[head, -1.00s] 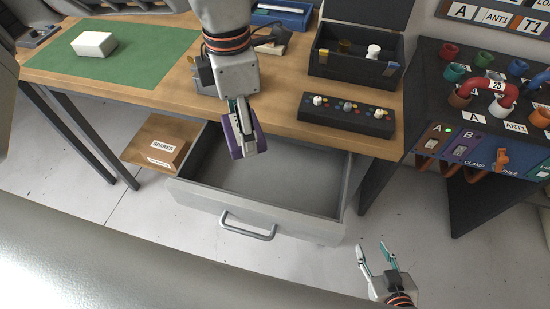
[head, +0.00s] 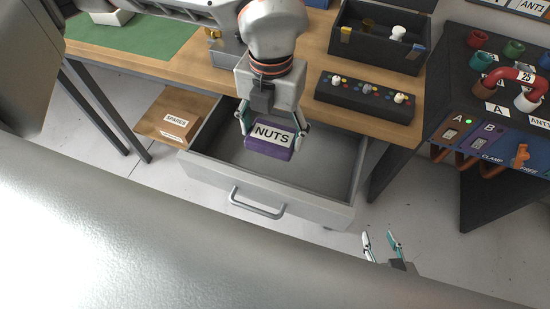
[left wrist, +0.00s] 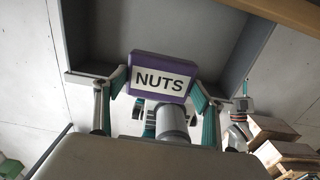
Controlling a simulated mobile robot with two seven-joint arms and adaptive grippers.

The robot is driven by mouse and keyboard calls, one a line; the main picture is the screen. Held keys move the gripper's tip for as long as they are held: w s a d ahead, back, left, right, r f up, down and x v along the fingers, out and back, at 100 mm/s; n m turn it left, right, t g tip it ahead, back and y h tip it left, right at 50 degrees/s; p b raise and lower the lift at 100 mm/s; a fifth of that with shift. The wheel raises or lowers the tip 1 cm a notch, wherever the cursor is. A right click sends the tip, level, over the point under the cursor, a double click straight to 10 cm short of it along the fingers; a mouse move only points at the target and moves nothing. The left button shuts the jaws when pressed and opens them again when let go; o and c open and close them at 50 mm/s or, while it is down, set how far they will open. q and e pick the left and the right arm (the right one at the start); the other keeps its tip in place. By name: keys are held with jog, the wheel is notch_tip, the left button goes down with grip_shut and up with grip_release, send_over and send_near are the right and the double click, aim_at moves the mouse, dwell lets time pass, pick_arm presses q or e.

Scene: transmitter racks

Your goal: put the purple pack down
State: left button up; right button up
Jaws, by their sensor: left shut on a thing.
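The purple pack (head: 268,152) carries a white NUTS label. My left gripper (head: 272,130) is shut on it and holds it by its two sides over the open grey drawer (head: 320,176). In the left wrist view the pack (left wrist: 160,62) sits between the two fingers of the left gripper (left wrist: 160,82), with the drawer (left wrist: 110,40) behind it. How far the pack is above the drawer floor is hard to tell. My right gripper (head: 383,244) is open and empty, low at the bottom right of the head view.
A wooden SPARES box (head: 176,126) on a low shelf stands left of the drawer. On the bench are a dark open box (head: 372,55) and a knob panel (head: 362,94). A rack with coloured connectors (head: 490,130) stands at right. The drawer's visible floor is bare.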

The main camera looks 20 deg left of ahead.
pick_arm(q)
notch_tip(320, 180, down, 14)
jog(key=shift+r, duration=0.1)
dwell(0.4)
jog(key=o, duration=1.2)
jog(key=shift+o, duration=0.2)
notch_tip(320, 180, up, 12)
jog(key=shift+r, duration=0.1)
